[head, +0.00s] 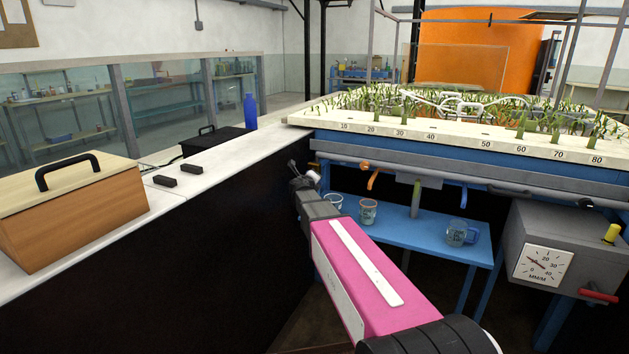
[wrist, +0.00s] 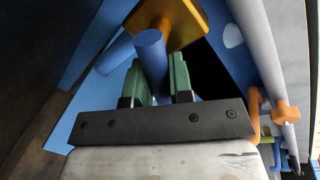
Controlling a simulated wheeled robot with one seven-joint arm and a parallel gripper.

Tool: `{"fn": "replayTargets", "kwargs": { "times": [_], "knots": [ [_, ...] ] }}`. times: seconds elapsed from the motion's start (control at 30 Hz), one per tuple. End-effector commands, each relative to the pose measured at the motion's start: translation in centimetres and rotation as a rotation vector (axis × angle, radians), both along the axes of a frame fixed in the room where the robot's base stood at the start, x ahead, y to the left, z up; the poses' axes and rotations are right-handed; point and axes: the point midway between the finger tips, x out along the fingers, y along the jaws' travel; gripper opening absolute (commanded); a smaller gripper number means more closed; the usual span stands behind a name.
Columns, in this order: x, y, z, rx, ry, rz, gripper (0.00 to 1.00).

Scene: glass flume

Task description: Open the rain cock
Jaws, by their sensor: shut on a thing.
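My gripper (head: 301,180) reaches in beneath the left end of the planted bed, and its fingers are small and partly hidden in the head view. In the wrist view, my gripper's green fingers (wrist: 157,80) are shut on a blue round handle (wrist: 150,48), which passes between them. An ochre plate-like part (wrist: 172,24) lies just beyond the handle. I cannot tell for sure that this handle is the rain cock's. An orange lever (head: 374,179) hangs from the pipe to the right of my gripper; an orange lever (wrist: 262,115) also shows in the wrist view, apart from the fingers.
The planted bed (head: 430,135) overhangs my gripper. A blue bench (head: 425,240) with several cups stands below. A grey box with a dial (head: 545,266) and a red handle (head: 598,295) is at right. A white ledge (head: 215,165) with a wooden case (head: 80,215) runs along the left.

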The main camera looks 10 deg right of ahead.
Motion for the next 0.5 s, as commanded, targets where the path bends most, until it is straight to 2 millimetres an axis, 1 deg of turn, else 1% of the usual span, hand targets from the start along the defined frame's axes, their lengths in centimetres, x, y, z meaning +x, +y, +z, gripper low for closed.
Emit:
{"fn": "replayTargets", "kwargs": {
  "times": [0.07,0.1,0.17,0.5],
  "knots": [
    [-0.06,0.05,-0.03,0.0,0.0,0.001,0.0],
    [-0.06,0.05,-0.03,0.0,0.0,0.001,0.27],
    [-0.05,0.04,-0.03,0.0,0.0,0.001,0.46],
    [-0.15,0.08,0.01,0.001,-0.001,0.001,0.46]
  ]
}}
